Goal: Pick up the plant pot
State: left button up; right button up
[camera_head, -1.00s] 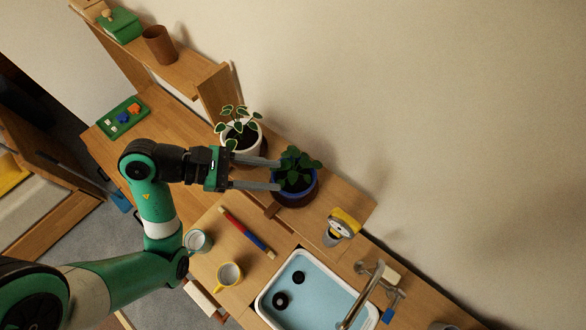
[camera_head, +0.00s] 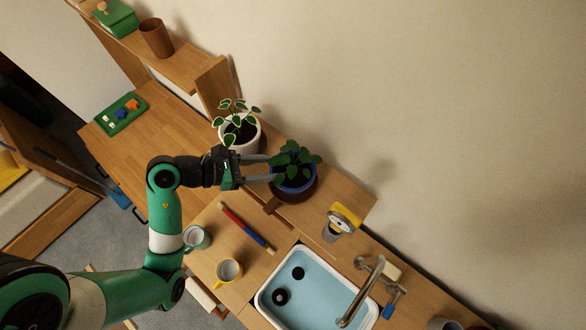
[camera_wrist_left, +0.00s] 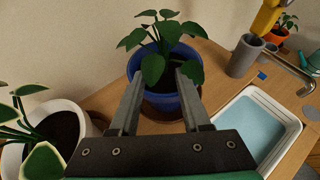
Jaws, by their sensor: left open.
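A blue plant pot (camera_head: 296,190) with a leafy green plant stands on the wooden counter, in a dark brown saucer or base. It also shows ahead of the fingers in the left wrist view (camera_wrist_left: 150,103). A white pot (camera_head: 252,138) with a variegated plant stands behind and to its left. My left gripper (camera_head: 272,168) is open and empty. Its fingertips point at the near side of the blue pot and overlap its rim in the left wrist view (camera_wrist_left: 160,74); I cannot tell whether they touch it. My right gripper is not in view.
A sink (camera_head: 318,287) with a tap (camera_head: 362,292) lies right of the pots. A yellow-topped grey holder (camera_head: 338,224) stands to the right.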

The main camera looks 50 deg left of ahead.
aim_at(293, 175)
pick_arm(q)
jog(key=x, duration=0.4)
jog(key=shift+w+d, duration=0.15)
jog(key=shift+d, duration=0.3)
grip_shut()
jog(key=shift+r, duration=0.1)
dwell(0.8)
